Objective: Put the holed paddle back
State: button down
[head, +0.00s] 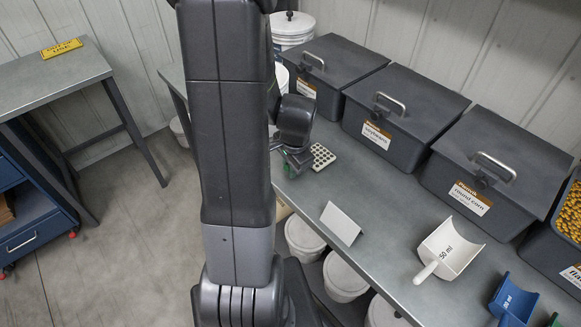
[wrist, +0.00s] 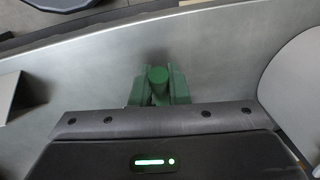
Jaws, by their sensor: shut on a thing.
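The holed paddle (head: 323,157), a pale plate with rows of dark holes, is at the far left part of the grey bench, beside my gripper (head: 292,167). My gripper is pointed down there, partly hidden behind my arm. In the wrist view my gripper (wrist: 158,90) has its green jaws shut close around a round green piece (wrist: 157,75), which looks like the end of the paddle's handle. The plate with holes is not clear in the wrist view. I cannot tell whether the paddle touches the bench or is just above it.
Dark lidded bins (head: 403,107) line the back of the grey bench (head: 385,215). A blank folded card (head: 341,223), a white 50 ml scoop (head: 449,250) and a blue scoop (head: 513,300) are on the bench. White buckets (head: 345,277) stand below. A side table (head: 50,82) holds a yellow sign (head: 62,48).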

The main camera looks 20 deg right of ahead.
jog(key=shift+f, duration=0.2)
jog(key=c, duration=1.8)
grip_release()
jog(key=shift+f, duration=0.1)
jog(key=o, duration=0.4)
notch_tip(320, 180, up, 12)
jog(key=s, duration=0.2)
jog(key=shift+d, duration=0.15)
